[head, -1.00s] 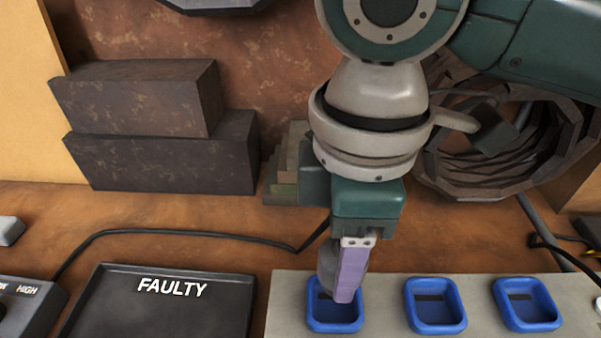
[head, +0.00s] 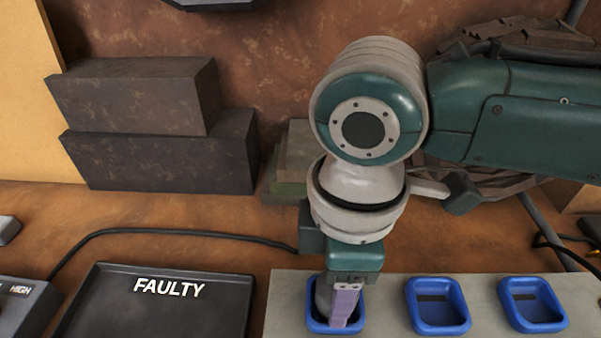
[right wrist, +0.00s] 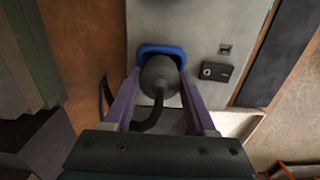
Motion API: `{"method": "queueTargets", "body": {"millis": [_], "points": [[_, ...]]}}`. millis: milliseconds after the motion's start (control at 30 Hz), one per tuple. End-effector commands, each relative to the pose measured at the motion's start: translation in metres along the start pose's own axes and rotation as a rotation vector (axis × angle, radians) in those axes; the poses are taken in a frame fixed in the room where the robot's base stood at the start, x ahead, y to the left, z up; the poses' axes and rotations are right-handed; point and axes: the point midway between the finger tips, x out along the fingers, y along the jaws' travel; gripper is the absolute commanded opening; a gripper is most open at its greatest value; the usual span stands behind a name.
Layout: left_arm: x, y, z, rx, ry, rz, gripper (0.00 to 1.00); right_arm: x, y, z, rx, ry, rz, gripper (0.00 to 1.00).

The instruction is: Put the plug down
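My right gripper (head: 343,318) comes down from above in the head view, over the leftmost blue holder (head: 358,325). Its purple fingers sit on either side of the dark grey plug (head: 322,295) and appear shut on it. In the right wrist view the plug (right wrist: 160,78) is between the fingers, with its cord curving back towards the wrist. The plug's far end is in or right at the blue holder (right wrist: 178,50); its contact with the bottom is hidden. My left gripper is not in view.
Two more blue holders, a middle one (head: 437,320) and a right one (head: 532,318), look empty on the pale panel (head: 385,290). A black FAULTY tray (head: 165,315) lies to the left. Dark blocks (head: 160,160) stand behind, and a black cable (head: 180,232) crosses the bench.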

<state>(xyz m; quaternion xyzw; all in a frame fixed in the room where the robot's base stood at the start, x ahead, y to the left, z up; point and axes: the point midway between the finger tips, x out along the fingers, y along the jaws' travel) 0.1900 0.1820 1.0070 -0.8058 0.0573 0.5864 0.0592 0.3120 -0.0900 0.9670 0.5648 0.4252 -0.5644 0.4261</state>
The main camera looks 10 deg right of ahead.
Motion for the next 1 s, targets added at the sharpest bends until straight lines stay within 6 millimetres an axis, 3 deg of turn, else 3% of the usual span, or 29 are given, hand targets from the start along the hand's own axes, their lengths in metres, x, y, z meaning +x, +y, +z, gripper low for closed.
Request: {"method": "queueTargets", "body": {"millis": [33, 267, 567, 667, 1000], "points": [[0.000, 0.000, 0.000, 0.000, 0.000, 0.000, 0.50, 0.000, 0.000, 0.000, 0.000, 0.000, 0.000, 0.62], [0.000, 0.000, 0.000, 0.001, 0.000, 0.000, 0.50, 0.000, 0.000, 0.000, 0.000, 0.000, 0.000, 0.86], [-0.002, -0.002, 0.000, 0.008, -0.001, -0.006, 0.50, -0.005, 0.000, 0.000, -0.001, 0.000, 0.001, 0.86], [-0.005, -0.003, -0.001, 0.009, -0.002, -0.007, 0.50, -0.018, 0.001, -0.001, -0.002, 0.002, 0.001, 0.86], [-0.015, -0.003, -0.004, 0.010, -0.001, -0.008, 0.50, -0.094, 0.001, -0.001, -0.001, 0.003, 0.003, 0.86]]}}
